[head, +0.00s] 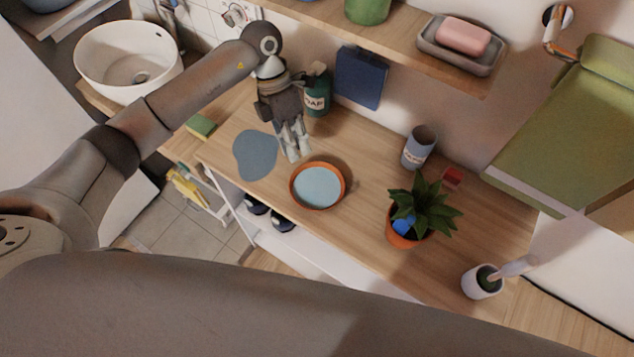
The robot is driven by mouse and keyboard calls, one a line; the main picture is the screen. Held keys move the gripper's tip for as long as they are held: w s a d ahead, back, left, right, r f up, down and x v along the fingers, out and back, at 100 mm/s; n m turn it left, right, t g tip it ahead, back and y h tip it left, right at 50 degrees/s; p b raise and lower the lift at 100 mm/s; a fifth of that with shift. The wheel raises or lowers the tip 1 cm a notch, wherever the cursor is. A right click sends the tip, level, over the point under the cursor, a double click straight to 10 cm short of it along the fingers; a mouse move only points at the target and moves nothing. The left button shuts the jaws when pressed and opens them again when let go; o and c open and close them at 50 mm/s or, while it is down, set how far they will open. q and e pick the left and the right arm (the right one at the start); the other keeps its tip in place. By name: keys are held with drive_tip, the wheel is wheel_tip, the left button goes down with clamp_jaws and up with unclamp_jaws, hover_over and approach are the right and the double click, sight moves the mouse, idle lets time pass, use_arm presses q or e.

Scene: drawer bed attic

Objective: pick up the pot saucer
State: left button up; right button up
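The pot saucer (317,187) is a round terracotta-orange dish with a raised rim. Its inside shows pale blue, perhaps water. It lies flat on the wooden counter, near its front edge. My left gripper (297,156) points down just behind and to the left of the saucer, with its pale fingertips close to the rim. Nothing shows between its fingers, but their spacing is too small to judge. Whether the fingertips touch the counter is unclear. My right gripper is out of view.
A blue-grey flat patch (255,155) lies left of the saucer. A soap bottle (318,92) stands behind my gripper. The counter (362,195) is bare between saucer and plant.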

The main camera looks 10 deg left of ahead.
sight(304, 166)
use_arm(q)
drive_tip(key=x, duration=0.1)
drive_tip(key=p+x, duration=0.1)
drive_tip(key=x, duration=0.1)
drive_tip(key=p+x, duration=0.1)
drive_tip(key=x, duration=0.1)
drive_tip(key=shift+w+d, duration=0.15)
drive_tip(key=shift+w, duration=0.15)
drive_tip(key=shift+s+d+f, duration=0.1)
drive_tip(key=shift+f, duration=0.3)
clamp_jaws()
